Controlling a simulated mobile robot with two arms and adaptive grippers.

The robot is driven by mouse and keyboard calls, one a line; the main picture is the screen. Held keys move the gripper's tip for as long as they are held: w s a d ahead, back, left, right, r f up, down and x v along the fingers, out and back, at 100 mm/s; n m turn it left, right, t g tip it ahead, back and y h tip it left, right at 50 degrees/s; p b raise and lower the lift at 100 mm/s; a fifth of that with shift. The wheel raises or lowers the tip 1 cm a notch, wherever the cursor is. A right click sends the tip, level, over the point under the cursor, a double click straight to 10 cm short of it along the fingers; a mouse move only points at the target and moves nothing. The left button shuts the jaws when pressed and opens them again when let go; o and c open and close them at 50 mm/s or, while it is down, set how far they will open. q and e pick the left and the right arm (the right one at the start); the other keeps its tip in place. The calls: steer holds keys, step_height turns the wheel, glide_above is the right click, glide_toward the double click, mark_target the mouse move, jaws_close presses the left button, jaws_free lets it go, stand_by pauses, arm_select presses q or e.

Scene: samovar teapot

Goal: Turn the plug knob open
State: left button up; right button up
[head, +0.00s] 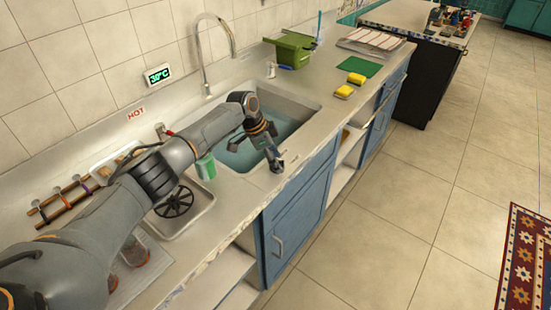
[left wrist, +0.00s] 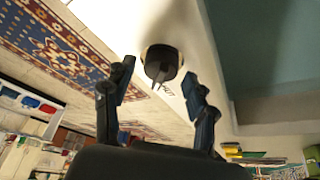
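The plug knob (left wrist: 162,62) is a round dark knob with a raised grip, set on the pale counter beside the sink (head: 284,108). In the left wrist view it lies between and just beyond the two fingertips. My left gripper (head: 275,160) points down at the counter strip in front of the sink. Its fingers (left wrist: 157,72) are open, one on each side of the knob, with visible gaps. I cannot make out the knob in the head view, where the gripper covers that spot. My right gripper is in neither view.
The sink basin holds bluish water. A green cup (head: 205,167) and a black drain rack (head: 175,203) stand near my left arm. Yellow sponges (head: 344,91), a green mat (head: 361,67) and a green tub (head: 294,50) lie farther along.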

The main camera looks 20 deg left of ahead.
arm_select(q)
steer(key=c, duration=0.9)
steer(key=shift+s+r+n+p, duration=0.15)
steer(key=shift+n+p, duration=0.35)
steer(key=shift+p, duration=0.5)
steer(key=n+p, duration=0.2)
steer(key=p, duration=0.1)
steer(key=n+t+y+p, duration=0.1)
steer(key=n+p, duration=0.2)
steer(key=n+t+y+p, duration=0.1)
steer(key=n+p, duration=0.1)
steer(key=p, duration=0.1)
steer(key=shift+s+d+r+n, duration=0.1)
steer(key=shift+d+n, duration=0.15)
steer(key=shift+n, duration=0.15)
steer(key=n+y+p, duration=0.1)
steer(key=n, duration=0.1)
steer(key=shift+d+n+t+p, duration=0.1)
steer(key=shift+n+t+p, duration=0.2)
steer(key=shift+t+p, duration=0.1)
steer(key=shift+n+y+p, duration=0.3)
steer(key=shift+n+y, duration=0.2)
steer(key=shift+n, duration=0.4)
steer(key=shift+d+f+n+y, duration=0.15)
steer(key=shift+n+y, duration=0.25)
steer(key=shift+n, duration=0.5)
steer(key=shift+n+y, duration=0.5)
steer(key=shift+n, duration=0.9)
